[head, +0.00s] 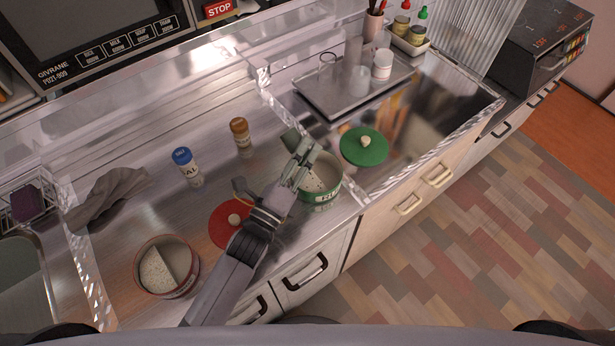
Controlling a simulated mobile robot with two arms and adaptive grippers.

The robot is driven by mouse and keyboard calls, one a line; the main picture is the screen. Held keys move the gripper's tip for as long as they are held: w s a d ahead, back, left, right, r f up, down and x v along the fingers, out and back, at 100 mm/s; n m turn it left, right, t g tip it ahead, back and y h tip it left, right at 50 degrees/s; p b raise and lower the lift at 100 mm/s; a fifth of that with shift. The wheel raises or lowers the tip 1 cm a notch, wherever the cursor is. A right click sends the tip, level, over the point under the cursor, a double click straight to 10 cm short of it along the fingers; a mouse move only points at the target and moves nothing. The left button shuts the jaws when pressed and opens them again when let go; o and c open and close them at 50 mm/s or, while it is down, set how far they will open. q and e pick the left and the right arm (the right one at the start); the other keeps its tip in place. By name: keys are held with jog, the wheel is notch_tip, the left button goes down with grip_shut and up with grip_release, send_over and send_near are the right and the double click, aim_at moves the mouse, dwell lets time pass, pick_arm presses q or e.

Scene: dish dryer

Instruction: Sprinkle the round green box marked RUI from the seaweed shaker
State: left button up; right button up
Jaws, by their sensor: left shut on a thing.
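The round green box (325,194) stands open near the counter's front edge, with pale, speckled contents and blurred white lettering on its side. My left gripper (296,160) is over the left part of this box and hides some of its rim and inside. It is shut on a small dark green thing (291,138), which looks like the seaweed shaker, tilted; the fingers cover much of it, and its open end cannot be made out. A green lid (364,150) with a pale knob lies apart, to the right of the box. My right gripper is out of view.
A red lid (221,229) lies left of the box, under my left arm. A round red box (182,289) stands at the front left. A blue-capped shaker (186,167) and a brown-capped shaker (241,137) stand behind. A metal tray (325,103) is at the back right.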

pick_arm(q)
jog(key=shift+f, duration=0.75)
jog(key=shift+r+p, duration=1.05)
jog(key=shift+r, duration=0.3)
notch_tip(320, 180, down, 3)
jog(key=shift+r+b, duration=0.15)
jog(key=shift+b, duration=1.05)
jog(key=shift+w+r, duration=0.1)
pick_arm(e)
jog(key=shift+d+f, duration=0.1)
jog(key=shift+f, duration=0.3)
pick_arm(q)
jog(key=shift+r, duration=0.1)
